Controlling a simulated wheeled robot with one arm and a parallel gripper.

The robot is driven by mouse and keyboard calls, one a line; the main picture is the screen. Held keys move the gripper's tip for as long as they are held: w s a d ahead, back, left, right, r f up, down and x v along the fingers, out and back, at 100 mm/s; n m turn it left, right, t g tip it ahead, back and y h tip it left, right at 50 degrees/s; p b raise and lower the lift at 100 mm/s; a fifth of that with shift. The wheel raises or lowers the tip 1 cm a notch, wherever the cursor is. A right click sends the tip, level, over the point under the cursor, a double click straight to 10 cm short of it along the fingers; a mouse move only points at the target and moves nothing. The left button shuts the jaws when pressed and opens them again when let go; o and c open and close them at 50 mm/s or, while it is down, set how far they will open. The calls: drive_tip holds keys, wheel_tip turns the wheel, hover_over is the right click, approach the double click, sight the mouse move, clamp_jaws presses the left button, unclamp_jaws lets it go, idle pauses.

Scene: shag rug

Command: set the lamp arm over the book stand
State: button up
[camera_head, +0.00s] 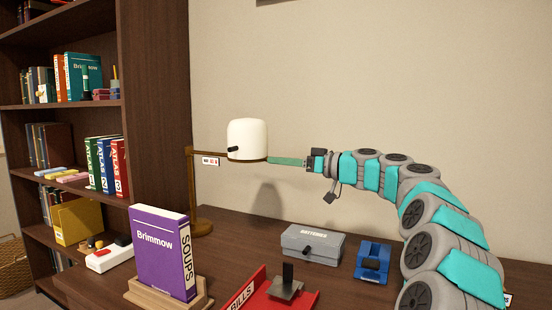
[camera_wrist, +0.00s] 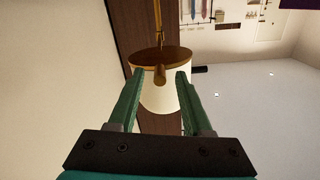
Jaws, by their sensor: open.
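The lamp has a brass post (camera_head: 191,190) on a round base, a thin brass arm (camera_head: 213,154) with a white label, and a white shade (camera_head: 247,138) at its end. The shade also shows in the wrist view (camera_wrist: 160,98). The wooden book stand (camera_head: 148,292) holds an upright purple book (camera_head: 163,250) at front left, below and left of the shade. My gripper (camera_head: 271,160) is open at the shade's right lower edge. In the wrist view, a short brass knob (camera_wrist: 160,76) lies between my green fingertips (camera_wrist: 160,82); I cannot tell whether they touch it.
A red tray (camera_head: 265,298), a grey batteries box (camera_head: 312,243) and a blue object (camera_head: 373,262) stand on the desk below my arm. A tall bookshelf (camera_head: 150,100) rises at left. The space between shade and desk is clear.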

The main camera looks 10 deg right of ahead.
drive_tip(key=shift+x, duration=0.95)
clamp_jaws()
idle(0.8)
